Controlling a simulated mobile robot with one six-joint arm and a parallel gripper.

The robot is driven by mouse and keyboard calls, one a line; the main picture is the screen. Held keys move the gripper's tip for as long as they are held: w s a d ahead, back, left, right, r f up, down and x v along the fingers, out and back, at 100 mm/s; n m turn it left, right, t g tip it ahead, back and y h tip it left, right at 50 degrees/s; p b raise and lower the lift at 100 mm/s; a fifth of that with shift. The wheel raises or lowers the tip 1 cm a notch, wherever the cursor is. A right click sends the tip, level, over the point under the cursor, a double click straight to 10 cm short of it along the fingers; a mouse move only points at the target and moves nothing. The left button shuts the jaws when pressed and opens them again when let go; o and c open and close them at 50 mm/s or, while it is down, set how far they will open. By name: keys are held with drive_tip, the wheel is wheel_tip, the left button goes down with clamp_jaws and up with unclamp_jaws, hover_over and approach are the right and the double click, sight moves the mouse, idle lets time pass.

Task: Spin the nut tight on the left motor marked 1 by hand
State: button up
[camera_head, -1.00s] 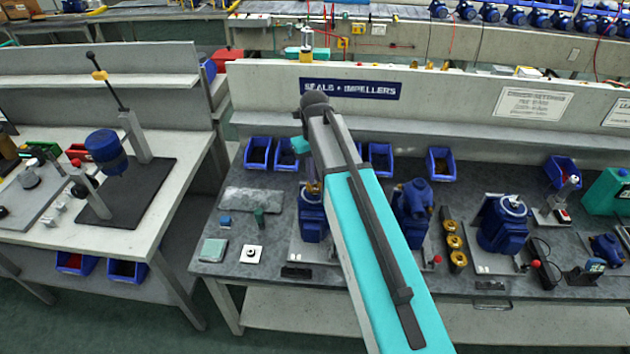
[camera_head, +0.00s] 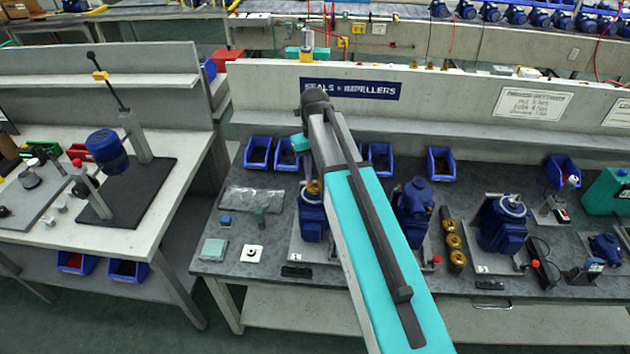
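The left blue motor (camera_head: 312,222) stands upright on a pale base plate (camera_head: 299,248) on the grey bench, partly hidden behind my arm. A brass-coloured part (camera_head: 314,188) shows at its top; whether it is the nut cannot be made out. The marking on its plate is too small or covered to read. My arm reaches up and over the bench from the lower right of the picture. My gripper is hidden behind the arm, somewhere near the top of this motor, so its fingers do not show.
A second blue motor (camera_head: 503,227) stands on a plate to the right. Between them are a blue pump body (camera_head: 413,205) and brass rings (camera_head: 453,241). Blue bins (camera_head: 441,166) line the bench back. A white square with a black centre (camera_head: 252,253) lies front left.

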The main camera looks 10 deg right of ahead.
drive_tip(key=shift+r, duration=1.85)
drive_tip(key=shift+f, duration=0.1)
